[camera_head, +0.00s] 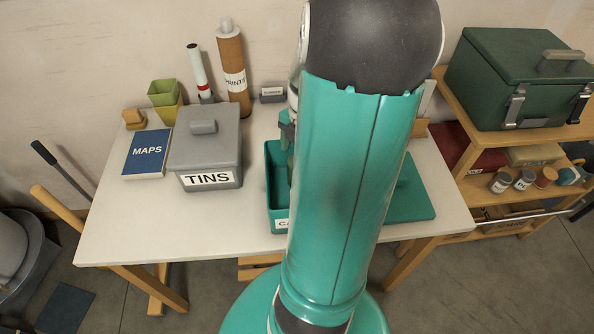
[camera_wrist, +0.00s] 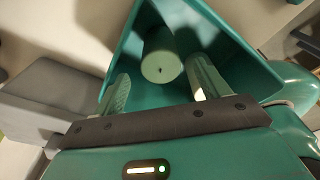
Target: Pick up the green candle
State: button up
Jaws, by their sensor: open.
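The green candle (camera_wrist: 160,48) is a pale green cylinder with a dark wick spot on its round end. It is inside an open teal box (camera_wrist: 238,50) in the wrist view. My gripper (camera_wrist: 160,70) is open, with one finger on each side of the candle and both fingers within the box's opening. I cannot tell whether either finger touches the candle. In the head view the teal box (camera_head: 277,205) stands on the table, its label partly covered by my arm. The candle and most of my gripper are hidden there.
A grey TINS box (camera_head: 207,150) stands left of the teal box, with a blue MAPS book (camera_head: 147,153) beyond it. A teal lid (camera_head: 410,197) lies to the right. Tubes (camera_head: 232,70) stand behind. The table's (camera_head: 150,225) front left is clear.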

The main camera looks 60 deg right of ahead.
aim_at(290, 162)
jog(key=f, duration=0.5)
jog(key=shift+a, duration=0.4)
jog(key=c, duration=1.2)
jog(key=shift+r, duration=0.1)
